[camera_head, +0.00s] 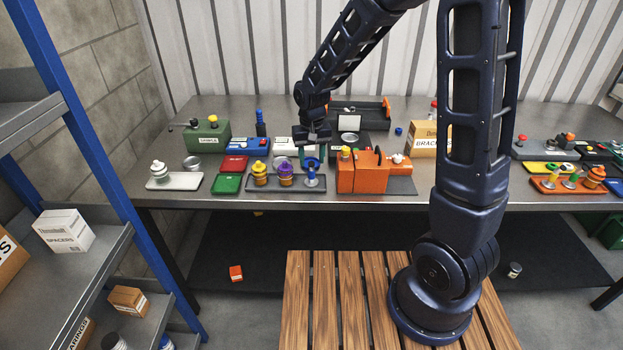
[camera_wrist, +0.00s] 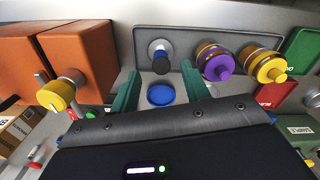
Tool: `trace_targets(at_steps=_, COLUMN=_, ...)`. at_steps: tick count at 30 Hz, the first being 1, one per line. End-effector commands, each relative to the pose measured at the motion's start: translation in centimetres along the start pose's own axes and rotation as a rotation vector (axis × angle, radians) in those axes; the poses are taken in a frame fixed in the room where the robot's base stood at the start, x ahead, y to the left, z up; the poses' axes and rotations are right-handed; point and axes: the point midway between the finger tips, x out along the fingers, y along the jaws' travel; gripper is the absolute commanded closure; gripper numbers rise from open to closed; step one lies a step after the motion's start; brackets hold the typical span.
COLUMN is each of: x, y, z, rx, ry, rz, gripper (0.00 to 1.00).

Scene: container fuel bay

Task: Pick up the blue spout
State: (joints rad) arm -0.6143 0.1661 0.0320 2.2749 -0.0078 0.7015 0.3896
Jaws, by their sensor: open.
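An orange box-shaped unit (camera_head: 361,175) with a yellow knob stands close to the right of the tray. Red and green cases lie to the left, near a white plate (camera_head: 174,182). A cardboard box (camera_head: 427,140) stands farther right. The bench's front edge runs just before the tray.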

Motion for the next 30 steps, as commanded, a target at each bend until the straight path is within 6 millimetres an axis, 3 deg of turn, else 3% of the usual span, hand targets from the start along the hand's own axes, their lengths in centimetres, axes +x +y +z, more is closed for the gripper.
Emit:
trace_targets(at_steps=8, x=1.8, y=0.0, z=-0.1, rx=0.000, ry=-0.001, rz=0.000, gripper=0.53)
trace_targets(at_steps=19, x=6.0, y=0.0, z=-0.6, rx=0.000, ry=-0.001, rz=0.001, gripper=0.53)
trace_targets(at_steps=29, x=6.6, y=0.0, z=-0.6, rx=0.000, ry=0.001, rz=0.000, gripper=0.53)
trace_targets(at_steps=30, x=6.6, y=0.0, z=-0.6, rx=0.000, ry=0.001, rz=0.000, gripper=0.59)
